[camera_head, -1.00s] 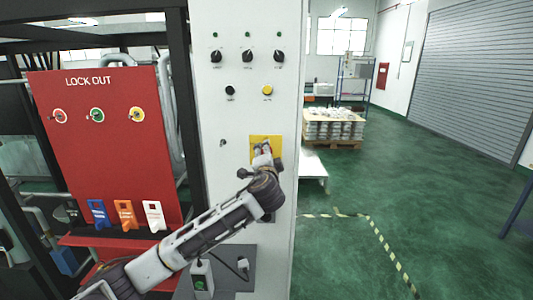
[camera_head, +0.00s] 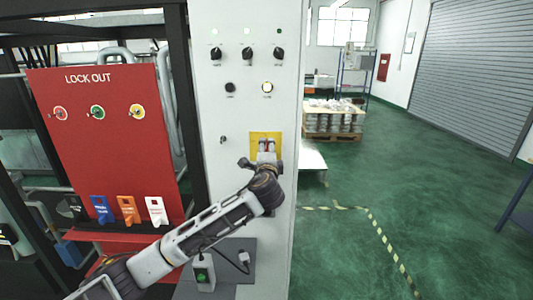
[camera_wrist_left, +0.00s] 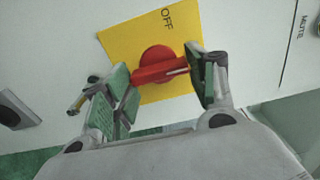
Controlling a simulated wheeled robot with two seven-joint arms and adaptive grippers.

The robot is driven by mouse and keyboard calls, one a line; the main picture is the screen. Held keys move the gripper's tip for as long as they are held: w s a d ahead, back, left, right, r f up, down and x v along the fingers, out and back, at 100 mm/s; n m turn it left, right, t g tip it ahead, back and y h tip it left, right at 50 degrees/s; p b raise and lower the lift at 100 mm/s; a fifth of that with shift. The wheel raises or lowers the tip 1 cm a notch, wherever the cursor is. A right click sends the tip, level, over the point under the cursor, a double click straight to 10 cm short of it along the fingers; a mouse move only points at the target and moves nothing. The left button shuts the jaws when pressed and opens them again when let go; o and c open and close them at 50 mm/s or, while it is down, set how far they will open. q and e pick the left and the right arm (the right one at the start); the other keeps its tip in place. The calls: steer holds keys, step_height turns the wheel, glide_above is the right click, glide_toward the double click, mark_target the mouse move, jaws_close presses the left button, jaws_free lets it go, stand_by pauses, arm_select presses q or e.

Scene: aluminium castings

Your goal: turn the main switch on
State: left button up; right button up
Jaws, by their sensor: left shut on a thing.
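The main switch is a red rotary handle (camera_wrist_left: 158,66) on a yellow plate (camera_wrist_left: 118,43) marked OFF along one edge, in the left wrist view. In the head view the yellow plate (camera_head: 257,137) is on the white cabinet front, mostly behind my gripper. My left gripper (camera_wrist_left: 166,82) is shut on the red handle, with a finger at each end of it. In the head view my left gripper (camera_head: 267,148) reaches the switch from below, its arm coming from the lower left. The right gripper is not in view.
The white cabinet (camera_head: 205,110) carries knobs, lamps and buttons above the switch. A red lock-out board (camera_head: 80,160) with coloured tags stands to the left. A small box with a green button (camera_head: 203,275) is below. Open green floor and a loaded pallet (camera_head: 333,122) are to the right.

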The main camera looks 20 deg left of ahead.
arm_select(q)
steer(key=shift+f, duration=0.1)
steer(key=o, duration=1)
steer(key=shift+s, duration=0.15)
steer(key=shift+v, duration=5.9)
